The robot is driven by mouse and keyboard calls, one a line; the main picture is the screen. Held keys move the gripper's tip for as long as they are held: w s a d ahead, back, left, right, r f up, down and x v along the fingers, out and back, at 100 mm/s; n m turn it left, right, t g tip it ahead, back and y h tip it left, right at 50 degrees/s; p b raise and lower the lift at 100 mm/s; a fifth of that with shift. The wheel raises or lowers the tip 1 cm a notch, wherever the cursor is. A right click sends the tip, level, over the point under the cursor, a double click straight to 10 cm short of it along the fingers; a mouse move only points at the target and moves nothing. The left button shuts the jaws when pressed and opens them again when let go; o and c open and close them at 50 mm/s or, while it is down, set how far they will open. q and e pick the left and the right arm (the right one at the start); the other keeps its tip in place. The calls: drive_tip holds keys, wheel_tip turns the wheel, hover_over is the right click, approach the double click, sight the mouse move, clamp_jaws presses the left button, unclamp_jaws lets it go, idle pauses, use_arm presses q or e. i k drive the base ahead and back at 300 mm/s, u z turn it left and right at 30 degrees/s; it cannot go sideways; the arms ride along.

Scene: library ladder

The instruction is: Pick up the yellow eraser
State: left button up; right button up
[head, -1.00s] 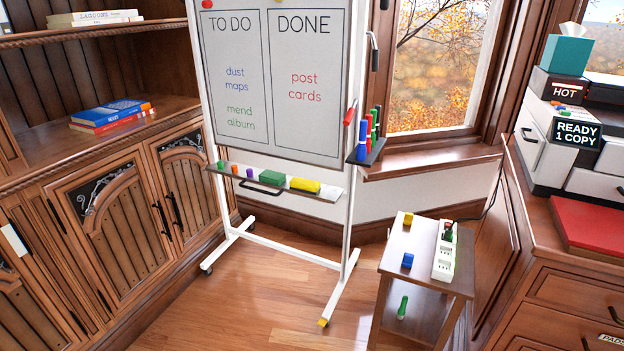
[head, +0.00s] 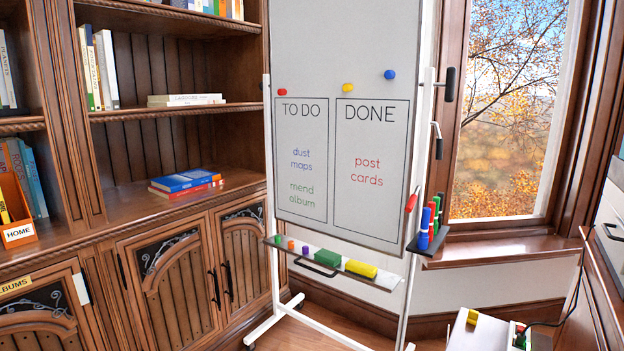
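The yellow eraser (head: 361,269) lies on the narrow grey tray (head: 343,273) along the bottom of the whiteboard (head: 346,160). A green block (head: 328,258) sits just left of it on the same tray. Small purple (head: 305,249), orange (head: 291,245) and green (head: 278,239) pieces lie farther left on the tray. Neither of my grippers shows in the head view.
A side holder with upright markers (head: 429,228) juts out at the board's right edge. A small side table (head: 478,335) stands in front at lower right, with a cable above it. Bookshelves and cabinets (head: 165,283) fill the left. The window is behind right.

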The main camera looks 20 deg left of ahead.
sight(354, 267)
drive_tip(key=z, duration=0.1)
drive_tip(key=i, duration=1.5)
drive_tip(key=z, duration=0.25)
